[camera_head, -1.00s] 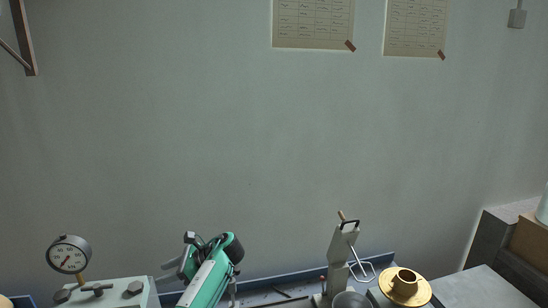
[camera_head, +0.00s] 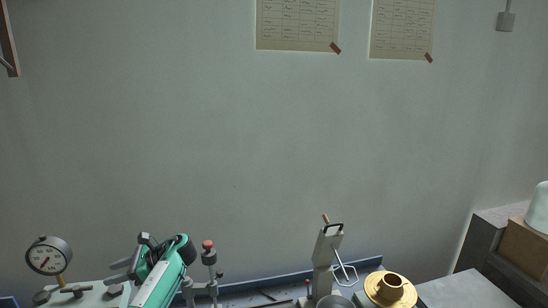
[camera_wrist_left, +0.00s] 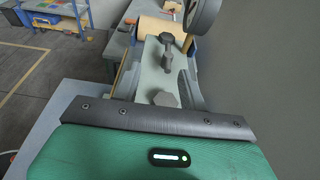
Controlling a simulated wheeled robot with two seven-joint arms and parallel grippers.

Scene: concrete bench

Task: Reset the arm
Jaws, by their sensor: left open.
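My left gripper (camera_head: 126,258), on the green and white end of my arm, is at the lower left of the head view. Its grey jaws point left, apart and with nothing seen between them. It is just right of the pressure gauge and its pale block. In the left wrist view, the green housing and a dark bar fill the bottom, and the fingertips cannot be made out. My right gripper is not in view.
A round gauge (camera_head: 49,255) stands on a pale block with knobs. A red-topped post (camera_head: 208,252), an upright grey lever device (camera_head: 325,255) and a brass flanged part (camera_head: 391,289) stand along the bench. A cardboard box (camera_head: 525,246) is at right.

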